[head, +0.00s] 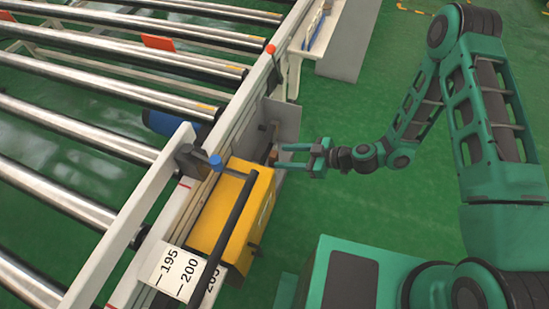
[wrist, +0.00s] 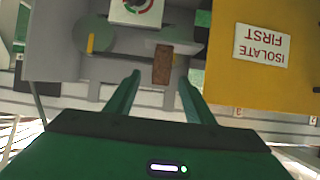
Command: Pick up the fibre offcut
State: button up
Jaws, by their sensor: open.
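The fibre offcut is a small brown block (wrist: 162,64) in the wrist view, standing against a pale grey part just beyond my fingertips. In the head view a bit of brown (head: 273,154) shows beside the yellow box, partly hidden by my gripper. My gripper (head: 282,156) is open and points left toward it. In the wrist view the fingers (wrist: 158,84) are spread, with the offcut ahead of the gap and nearer the right finger. I cannot tell whether either finger touches it.
A yellow box (head: 213,225) with an "ISOLATE FIRST" label (wrist: 262,46) stands beside the offcut. A grey plate (head: 285,120) rises behind it. The roller conveyor (head: 110,145) and its rail lie to the left. A dark bar (head: 228,235) crosses above the box. Green floor is open behind my gripper.

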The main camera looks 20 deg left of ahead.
aim_at(277, 156)
jog(key=shift+x, duration=2.7)
jog(key=shift+r, duration=0.1)
jog(key=c, duration=1.1)
